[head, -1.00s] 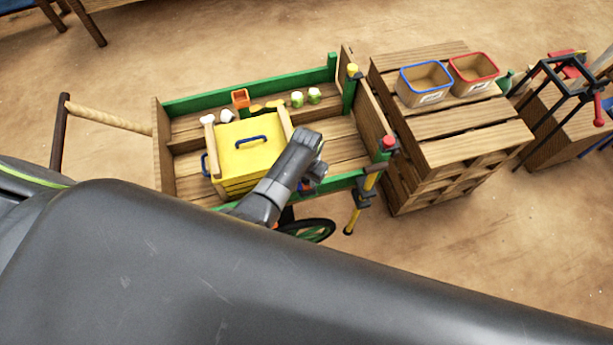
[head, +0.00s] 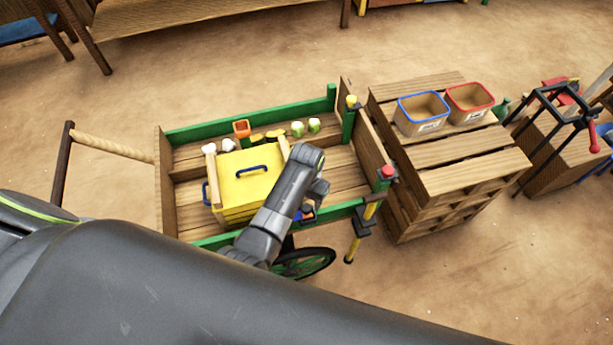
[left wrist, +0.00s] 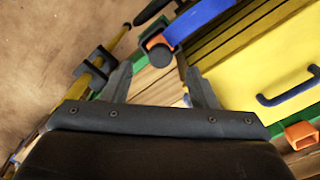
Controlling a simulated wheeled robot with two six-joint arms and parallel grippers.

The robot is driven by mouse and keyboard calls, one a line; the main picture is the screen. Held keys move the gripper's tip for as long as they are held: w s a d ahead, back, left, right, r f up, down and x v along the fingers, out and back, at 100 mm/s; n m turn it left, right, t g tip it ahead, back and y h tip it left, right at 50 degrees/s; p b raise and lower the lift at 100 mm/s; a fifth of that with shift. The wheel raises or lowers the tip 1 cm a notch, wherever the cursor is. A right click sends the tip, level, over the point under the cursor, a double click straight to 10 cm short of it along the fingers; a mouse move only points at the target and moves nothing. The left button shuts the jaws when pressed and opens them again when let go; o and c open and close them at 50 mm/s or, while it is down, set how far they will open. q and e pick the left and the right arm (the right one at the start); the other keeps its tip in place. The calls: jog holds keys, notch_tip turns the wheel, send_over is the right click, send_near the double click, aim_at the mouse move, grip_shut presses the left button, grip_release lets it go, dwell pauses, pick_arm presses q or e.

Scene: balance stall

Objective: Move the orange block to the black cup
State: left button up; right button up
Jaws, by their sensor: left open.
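My left gripper (left wrist: 158,74) is open and empty in the left wrist view, its two dark fingers spread apart. A small orange piece (left wrist: 155,40), which looks like the orange block, shows just beyond the fingertips. A dark round part (left wrist: 163,58) lies against it and hides some of it; I cannot tell whether this is the black cup. A blue piece (left wrist: 205,18) is beside them. In the head view my left arm reaches over the cart's near right side, and small orange and blue pieces (head: 307,216) show beside it. My right gripper is not in view.
A yellow box (head: 248,182) with a blue handle stands in the wooden cart. An orange open container (head: 241,129) is behind it. A yellow pole (head: 357,235) with black fittings stands at the cart's right. Blue-rimmed (head: 422,113) and red-rimmed (head: 469,103) bins sit on pallets.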

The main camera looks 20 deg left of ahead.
aim_at(306, 207)
pick_arm(q)
notch_tip(306, 207, up, 11)
jog(key=s+a+f+n+t, duration=0.2)
jog(key=s+a, duration=0.8)
jog(key=a, duration=0.1)
jog(key=s+a+r+t+y, duration=0.1)
jog(key=s+a+r, duration=0.2)
jog(key=s, duration=0.4)
jog(key=s+a+r+t+y, duration=0.1)
jog(key=s+a+r, duration=0.2)
jog(key=s, duration=0.4)
notch_tip(306, 207, down, 26)
jog(key=a+g+b, duration=0.2)
jog(key=s+d+f+b, duration=0.1)
jog(key=s+f, duration=0.6)
jog(key=f, duration=0.2)
jog(key=s+d+f+h+b, duration=0.1)
jog(key=s+f, duration=0.6)
jog(key=f, duration=0.3)
jog(key=shift+s+n+g, duration=0.3)
jog(key=shift+n+g, duration=0.1)
jog(key=shift+s+a, duration=0.1)
